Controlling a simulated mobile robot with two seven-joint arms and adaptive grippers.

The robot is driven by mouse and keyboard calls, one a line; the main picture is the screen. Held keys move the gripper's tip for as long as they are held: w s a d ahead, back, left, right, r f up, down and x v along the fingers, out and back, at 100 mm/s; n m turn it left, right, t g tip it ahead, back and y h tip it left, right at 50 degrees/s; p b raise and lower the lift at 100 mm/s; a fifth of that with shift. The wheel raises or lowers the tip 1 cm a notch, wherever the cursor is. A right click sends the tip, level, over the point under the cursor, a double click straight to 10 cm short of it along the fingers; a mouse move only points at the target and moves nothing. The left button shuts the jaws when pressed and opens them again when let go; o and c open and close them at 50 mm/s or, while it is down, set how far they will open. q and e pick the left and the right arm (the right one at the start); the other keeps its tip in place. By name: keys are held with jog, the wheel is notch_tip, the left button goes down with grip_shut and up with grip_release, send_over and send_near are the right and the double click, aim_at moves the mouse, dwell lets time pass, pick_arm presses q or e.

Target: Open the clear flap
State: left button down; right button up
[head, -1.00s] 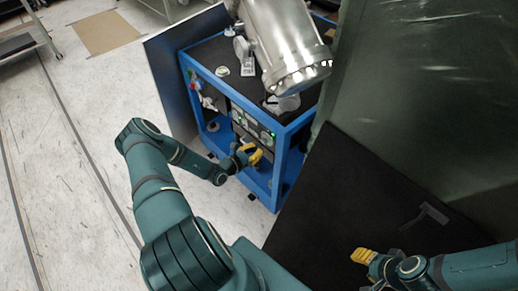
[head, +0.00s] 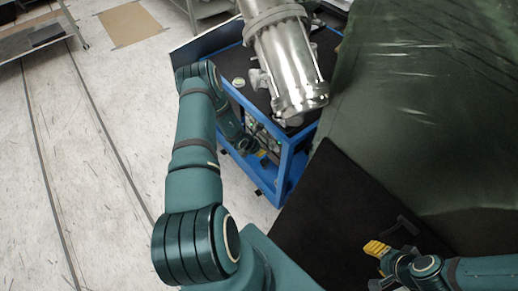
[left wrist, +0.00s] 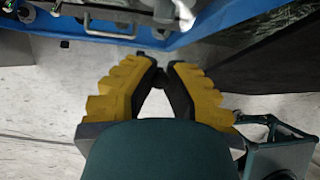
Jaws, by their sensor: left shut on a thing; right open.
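A large glossy green sheet (head: 430,110), perhaps the clear flap, hangs on the right of the head view; I cannot tell for sure. My left gripper (head: 261,153) is low by the front of the blue-framed cart (head: 289,165), partly behind my own arm. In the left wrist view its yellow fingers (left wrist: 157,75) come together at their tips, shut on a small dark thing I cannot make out. The blue cart edge is just beyond them. My right gripper (head: 376,247) is open and empty over the black panel (head: 325,205), below the sheet.
A shiny metal cylinder (head: 285,60) stands over the black cart top. A dark handle-like bracket (head: 408,222) shows near my right gripper. Pale floor (head: 110,120) lies open on the left. A grey rack (head: 35,35) is at the far left.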

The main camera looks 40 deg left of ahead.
pick_arm(q)
jog(key=shift+r+g, duration=0.75)
jog(key=shift+g, duration=0.45)
jog(key=shift+r, duration=0.1)
jog(key=c, duration=1)
grip_release()
jog(key=shift+c, duration=0.2)
jog(key=shift+o, duration=0.7)
jog(key=shift+w+r, duration=0.1)
jog(key=v, duration=1.2)
jog(key=shift+d, duration=0.15)
